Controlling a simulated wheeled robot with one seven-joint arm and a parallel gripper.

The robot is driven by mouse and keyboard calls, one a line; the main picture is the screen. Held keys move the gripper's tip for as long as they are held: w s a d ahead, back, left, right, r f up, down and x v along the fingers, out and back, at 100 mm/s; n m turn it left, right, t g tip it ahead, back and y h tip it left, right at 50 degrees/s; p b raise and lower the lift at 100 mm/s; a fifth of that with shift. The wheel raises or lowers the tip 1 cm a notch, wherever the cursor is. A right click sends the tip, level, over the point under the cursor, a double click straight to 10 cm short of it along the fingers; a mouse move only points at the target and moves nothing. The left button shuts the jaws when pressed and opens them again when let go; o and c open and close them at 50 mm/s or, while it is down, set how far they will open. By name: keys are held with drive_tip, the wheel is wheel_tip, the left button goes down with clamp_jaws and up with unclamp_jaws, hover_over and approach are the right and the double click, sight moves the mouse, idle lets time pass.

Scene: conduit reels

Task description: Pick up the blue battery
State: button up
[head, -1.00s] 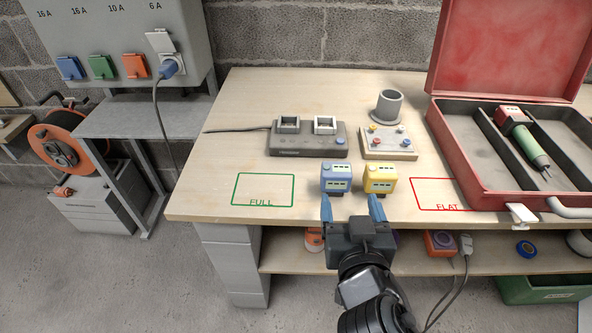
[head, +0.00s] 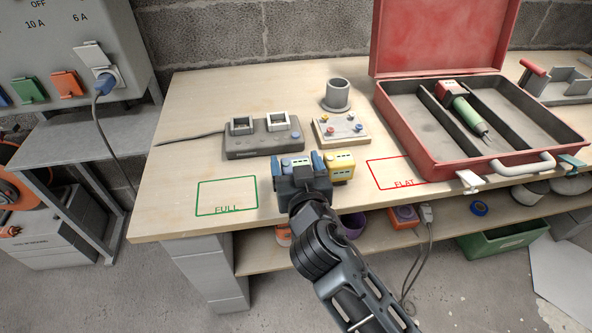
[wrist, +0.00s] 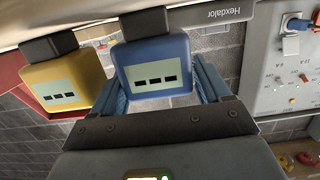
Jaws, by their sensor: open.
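The blue battery (head: 294,163) stands on the bench, mostly hidden behind my gripper in the head view. In the wrist view the blue battery (wrist: 156,62) fills the space between the fingers, its pale label with dark bars facing the camera. My gripper (head: 297,166) is open, with one blue finger on each side of the battery. Whether the fingers touch it I cannot tell. The yellow battery (head: 342,166) stands close on the right of it; in the wrist view the yellow battery (wrist: 62,80) is at the left, just outside a finger.
A charger (head: 262,146) with two bays stands behind the batteries, and a button box (head: 340,129) is behind right. A green FULL outline (head: 227,197) lies empty at left. A red FLAT outline (head: 398,172) and an open red case (head: 420,160) are at right.

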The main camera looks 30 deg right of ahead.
drive_tip(key=shift+c, duration=0.4)
drive_tip(key=c, duration=0.8)
drive_tip(key=shift+r, duration=0.1)
